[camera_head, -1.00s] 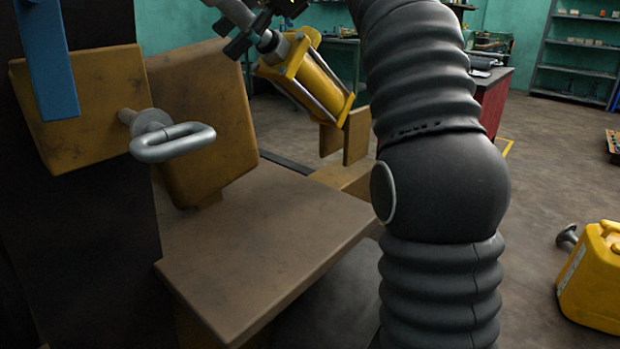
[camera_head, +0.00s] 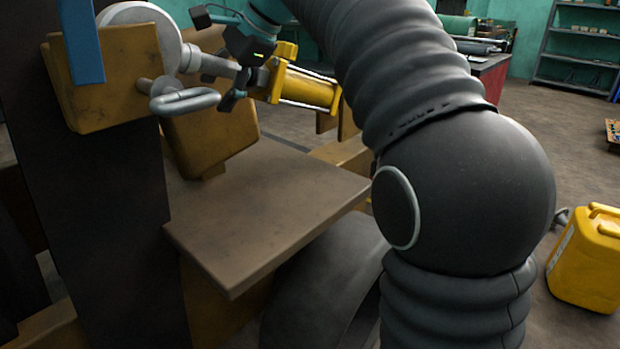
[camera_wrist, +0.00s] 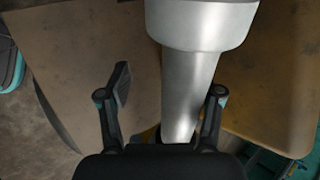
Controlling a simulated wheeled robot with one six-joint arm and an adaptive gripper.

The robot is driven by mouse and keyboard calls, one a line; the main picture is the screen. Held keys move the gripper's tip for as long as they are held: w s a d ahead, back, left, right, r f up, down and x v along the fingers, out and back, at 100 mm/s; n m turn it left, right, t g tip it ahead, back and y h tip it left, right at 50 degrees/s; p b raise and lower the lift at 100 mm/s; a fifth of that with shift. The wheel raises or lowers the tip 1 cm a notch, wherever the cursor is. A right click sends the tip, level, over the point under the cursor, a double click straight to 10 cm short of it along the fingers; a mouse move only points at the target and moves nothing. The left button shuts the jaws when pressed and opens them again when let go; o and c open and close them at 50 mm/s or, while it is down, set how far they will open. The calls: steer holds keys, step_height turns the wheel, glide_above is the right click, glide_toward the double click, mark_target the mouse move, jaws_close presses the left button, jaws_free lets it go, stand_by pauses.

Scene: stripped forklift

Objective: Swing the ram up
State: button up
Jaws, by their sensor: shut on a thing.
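The ram has a yellow cylinder (camera_head: 309,89) and a silver rod (camera_head: 219,67). It lies at a shallow tilt in the head view, with its rod end at the upper left, close to a round silver disc (camera_head: 145,28). I cannot tell whether the rod end touches the disc. My gripper (camera_head: 236,76) is shut on the rod, near the cylinder's yellow end block. In the wrist view the rod (camera_wrist: 188,85) runs between the two dark fingers. The left finger's contact is hard to make out there.
A silver shackle-like loop (camera_head: 186,101) sticks out from a worn yellow block (camera_head: 110,90) close left of my gripper. A flat brown plate (camera_head: 265,215) lies below. A yellow jerrycan (camera_head: 588,262) stands on the floor at right. Open floor lies behind it.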

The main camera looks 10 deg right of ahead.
steer(key=v, duration=0.8)
steer(key=shift+a+r, duration=0.1)
steer(key=shift+r, duration=0.25)
steer(key=shift+s+v, duration=0.25)
steer(key=shift+v, duration=2.35)
steer(key=s+d+f+n+h+b, duration=0.1)
steer(key=s+f+n, duration=0.1)
steer(key=s+f, duration=0.2)
steer(key=s+d+f+n+t+h, duration=0.1)
steer(key=s+f, duration=0.3)
steer(key=f, duration=0.6)
steer(key=s+d+f+n+h+b, duration=0.1)
steer(key=s+d+f+n+h, duration=0.1)
steer(key=f, duration=0.5)
steer(key=shift+s+d+f+n+t+b, duration=0.15)
steer(key=shift+s+d+n+t+b, duration=0.25)
steer(key=shift+s, duration=0.7)
steer(key=shift+d, duration=0.1)
